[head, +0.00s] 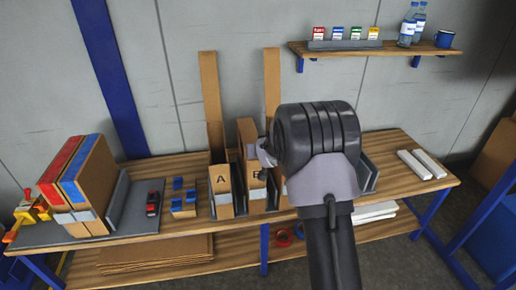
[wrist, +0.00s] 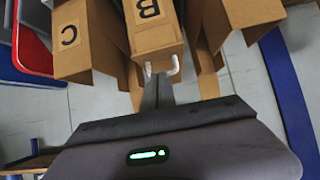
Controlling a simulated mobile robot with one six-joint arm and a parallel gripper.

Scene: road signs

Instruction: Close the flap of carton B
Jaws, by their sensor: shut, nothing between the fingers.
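Carton B (head: 256,180) stands between carton A (head: 221,190) and carton C, whose body is mostly hidden behind my arm in the head view. B's brown flap (head: 247,133) looks tilted partway down, lower than the upright flaps of A (head: 210,100) and C (head: 272,85). My gripper (head: 264,160) is shut and empty, close beside the upper part of B. In the wrist view, my shut fingers (wrist: 157,92) are just below the end of carton B (wrist: 155,30), with carton C (wrist: 85,42) on the left. I cannot tell whether they touch B.
The cartons stand on a wooden bench (head: 400,146). White bars (head: 421,164) lie right. A wall shelf (head: 375,50) holds small boxes, bottles and a mug.

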